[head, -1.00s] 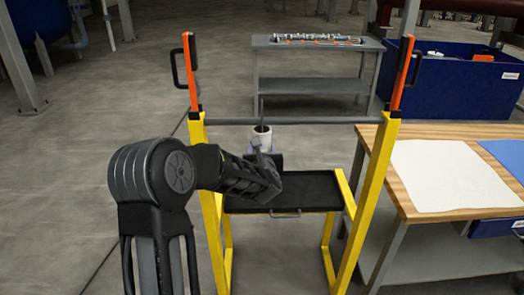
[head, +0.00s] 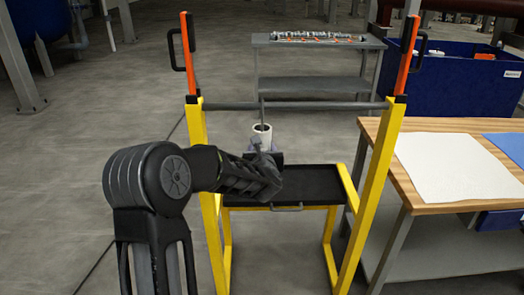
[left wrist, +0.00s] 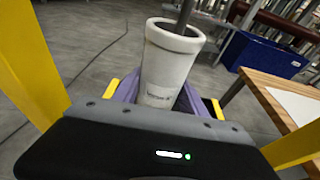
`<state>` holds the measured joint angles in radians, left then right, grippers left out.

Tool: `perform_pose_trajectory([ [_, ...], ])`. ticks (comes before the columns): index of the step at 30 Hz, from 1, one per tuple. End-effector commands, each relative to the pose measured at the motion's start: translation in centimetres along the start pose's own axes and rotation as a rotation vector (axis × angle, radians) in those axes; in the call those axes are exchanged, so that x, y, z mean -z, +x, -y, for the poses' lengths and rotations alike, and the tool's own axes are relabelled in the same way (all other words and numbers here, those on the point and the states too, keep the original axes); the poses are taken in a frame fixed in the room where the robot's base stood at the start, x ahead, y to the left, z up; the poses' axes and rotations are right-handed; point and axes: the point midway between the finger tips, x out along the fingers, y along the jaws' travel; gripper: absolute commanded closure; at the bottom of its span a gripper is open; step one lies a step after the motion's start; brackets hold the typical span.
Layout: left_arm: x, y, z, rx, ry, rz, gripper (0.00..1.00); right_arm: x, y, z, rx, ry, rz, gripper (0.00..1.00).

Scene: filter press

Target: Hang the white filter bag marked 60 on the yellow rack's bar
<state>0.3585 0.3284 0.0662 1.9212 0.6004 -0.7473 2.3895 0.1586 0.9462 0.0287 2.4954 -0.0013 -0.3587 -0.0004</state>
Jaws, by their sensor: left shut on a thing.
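The white filter bag (head: 261,139) is an upright, slightly tilted white cylinder with an open top. My left gripper (head: 264,158) is shut on it, and the bag stands between its purple fingers in the left wrist view (left wrist: 168,70). Its small label is too blurred to read. A thin grey rod (left wrist: 185,14) rises from the bag's mouth. In the head view, the rod's upper end overlaps the yellow rack's grey bar (head: 320,106); I cannot tell whether they touch. The bag's body shows below the bar. My right gripper is out of view.
The yellow rack's uprights (head: 368,185) flank my left gripper, with orange handled posts on top. A black tray (head: 312,186) lies low in the rack. A wooden table (head: 440,205) stands close on the right. A grey bench (head: 318,82) and blue bin (head: 455,85) are behind.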

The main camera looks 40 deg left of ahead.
Motion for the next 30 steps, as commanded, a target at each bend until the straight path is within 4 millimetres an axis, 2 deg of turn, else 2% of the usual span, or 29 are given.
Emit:
perform_pose_trajectory([
  [6,-0.1,0.0,0.0,0.000,0.000,0.001,0.79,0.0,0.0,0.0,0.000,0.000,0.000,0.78],
  [7,-0.1,0.0,0.0,0.000,0.000,0.001,0.48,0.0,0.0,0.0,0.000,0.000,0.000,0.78],
  [15,-0.1,0.0,0.0,0.000,0.000,0.000,0.26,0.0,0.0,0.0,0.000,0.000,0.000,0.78],
  [25,0.0,-0.2,0.0,0.000,0.000,0.000,0.25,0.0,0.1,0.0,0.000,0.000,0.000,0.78],
  [30,0.1,-1.9,0.0,0.001,-0.001,0.000,0.25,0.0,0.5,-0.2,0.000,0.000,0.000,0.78],
])
